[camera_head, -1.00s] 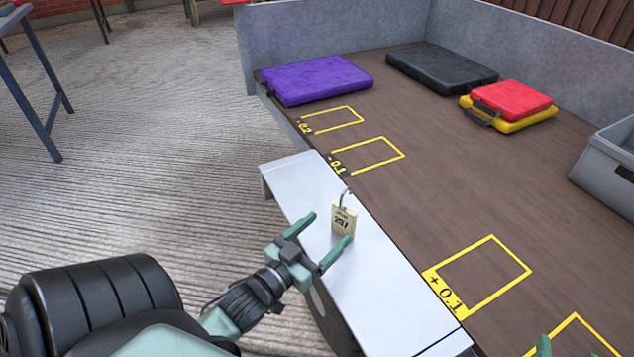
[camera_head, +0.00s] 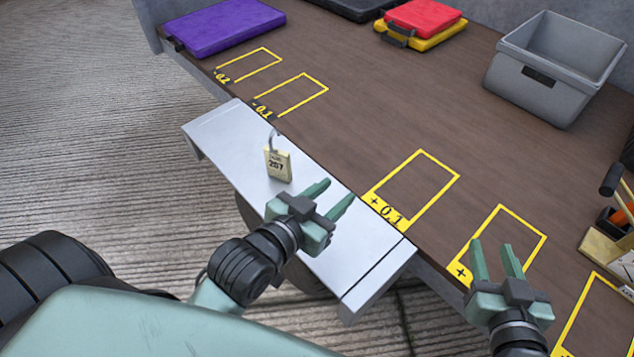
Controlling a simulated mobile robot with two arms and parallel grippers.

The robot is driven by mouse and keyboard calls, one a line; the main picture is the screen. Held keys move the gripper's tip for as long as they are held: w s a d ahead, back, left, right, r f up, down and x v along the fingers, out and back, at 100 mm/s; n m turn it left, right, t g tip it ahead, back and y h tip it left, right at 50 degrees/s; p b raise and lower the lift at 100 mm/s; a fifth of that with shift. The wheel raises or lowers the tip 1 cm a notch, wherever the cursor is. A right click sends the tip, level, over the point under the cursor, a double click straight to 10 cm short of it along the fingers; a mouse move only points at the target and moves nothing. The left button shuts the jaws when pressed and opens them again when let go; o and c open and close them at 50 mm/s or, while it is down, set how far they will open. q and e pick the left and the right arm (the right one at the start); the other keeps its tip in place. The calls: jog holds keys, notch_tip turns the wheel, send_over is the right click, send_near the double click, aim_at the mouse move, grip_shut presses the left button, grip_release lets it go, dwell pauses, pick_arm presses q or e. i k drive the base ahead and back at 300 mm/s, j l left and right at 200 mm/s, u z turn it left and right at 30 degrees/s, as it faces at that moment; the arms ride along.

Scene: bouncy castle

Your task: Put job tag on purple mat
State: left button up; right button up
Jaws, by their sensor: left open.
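The job tag (camera_head: 278,165) is a small cream tag marked 207 with a metal hook at its top. It is over the silver ledge at the table's front edge. The purple mat (camera_head: 222,27) lies flat at the back left of the brown table. My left gripper (camera_head: 336,196) is open and empty, just right of and below the tag, with its fingers pointing up and right. My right gripper (camera_head: 497,262) is at the lower right over the table's front edge. Its fingers stand apart with nothing between them.
The silver ledge (camera_head: 225,140) runs along the table front. A red case (camera_head: 424,18) lies on a yellow case (camera_head: 440,38); a black case (camera_head: 357,5) is behind. A grey bin (camera_head: 545,85) stands at the back right.

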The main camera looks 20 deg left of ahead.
aim_at(209, 22)
jog(key=u, duration=1.6)
jog(key=i+l+u, duration=0.1)
jog(key=l+u, duration=0.25)
jog(key=l, duration=0.3)
jog(key=l+u, duration=0.3)
jog(key=l, duration=0.35)
